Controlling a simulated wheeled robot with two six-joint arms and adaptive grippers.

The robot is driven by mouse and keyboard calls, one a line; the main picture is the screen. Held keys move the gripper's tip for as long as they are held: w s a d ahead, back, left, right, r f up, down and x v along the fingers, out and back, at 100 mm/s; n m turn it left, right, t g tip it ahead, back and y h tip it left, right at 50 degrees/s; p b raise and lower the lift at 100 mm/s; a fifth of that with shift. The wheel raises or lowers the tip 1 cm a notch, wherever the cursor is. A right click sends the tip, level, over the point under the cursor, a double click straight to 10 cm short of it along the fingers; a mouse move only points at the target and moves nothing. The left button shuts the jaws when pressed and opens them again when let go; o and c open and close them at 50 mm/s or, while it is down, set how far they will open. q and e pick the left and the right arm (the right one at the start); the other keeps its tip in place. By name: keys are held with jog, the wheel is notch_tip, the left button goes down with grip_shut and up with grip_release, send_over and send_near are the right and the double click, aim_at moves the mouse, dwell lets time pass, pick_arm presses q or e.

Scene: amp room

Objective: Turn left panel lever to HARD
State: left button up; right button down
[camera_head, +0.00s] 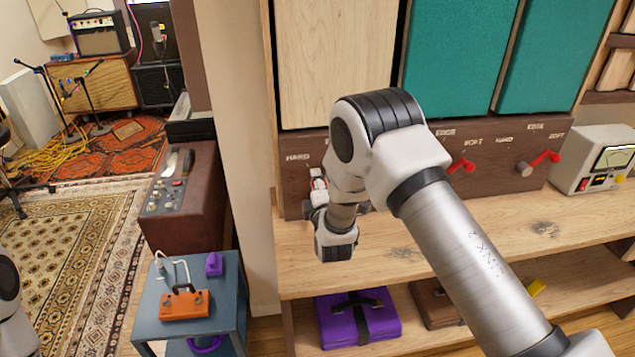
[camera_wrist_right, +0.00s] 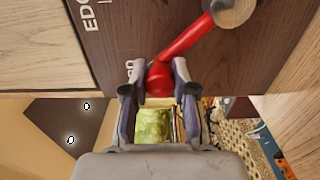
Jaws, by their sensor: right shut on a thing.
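The left panel lever is red with a round knob (camera_wrist_right: 158,80) and a pale round hub (camera_wrist_right: 230,12), both clear in the right wrist view. My right gripper (camera_wrist_right: 157,82) is shut on the knob, one finger on each side. The lever slants from its hub toward a white label (camera_wrist_right: 128,70), partly covered by a finger. In the head view my right gripper (camera_head: 318,188) is at the dark panel (camera_head: 295,200), below the HARD label (camera_head: 297,157). My arm hides most of the lever there. My left gripper is out of view.
A middle red lever (camera_head: 461,164) and a right red lever (camera_head: 540,162) sit along the same dark strip. A wooden shelf (camera_head: 480,225) runs below, with a meter box (camera_head: 597,160) at right. A purple case (camera_head: 357,318) lies on the lower shelf.

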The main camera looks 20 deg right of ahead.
jog(key=shift+w+r, duration=0.1)
jog(key=shift+r, duration=0.1)
jog(key=c, duration=0.9)
grip_release()
jog(key=shift+w+f, duration=0.15)
jog(key=shift+f, duration=0.15)
jog(key=v, duration=1.2)
